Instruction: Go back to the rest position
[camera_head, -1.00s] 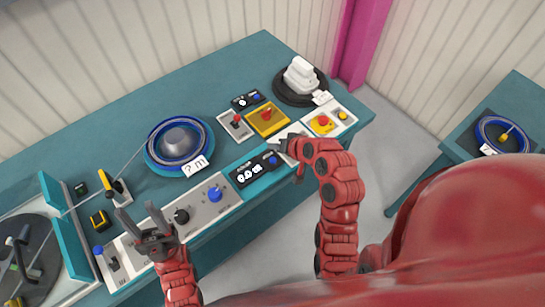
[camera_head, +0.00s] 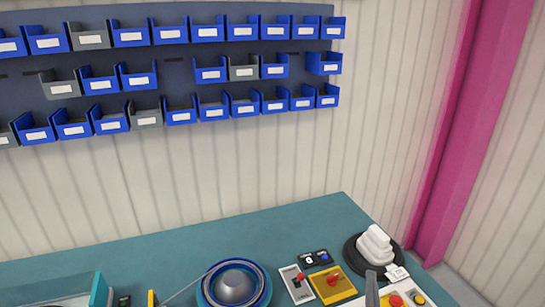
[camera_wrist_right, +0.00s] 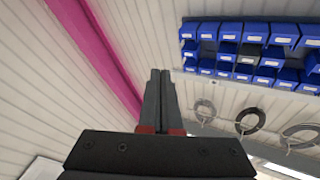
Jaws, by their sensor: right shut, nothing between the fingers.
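My right gripper (camera_wrist_right: 161,98) is shut and empty in the right wrist view, its two fingers together and pointing up towards the wall. In the head view only the grey tip of my right gripper (camera_head: 371,287) shows at the bottom edge, in front of the control panels. My left gripper is out of the head view.
Blue bins (camera_head: 130,37) hang on the wall. A magenta post (camera_head: 462,140) stands right.

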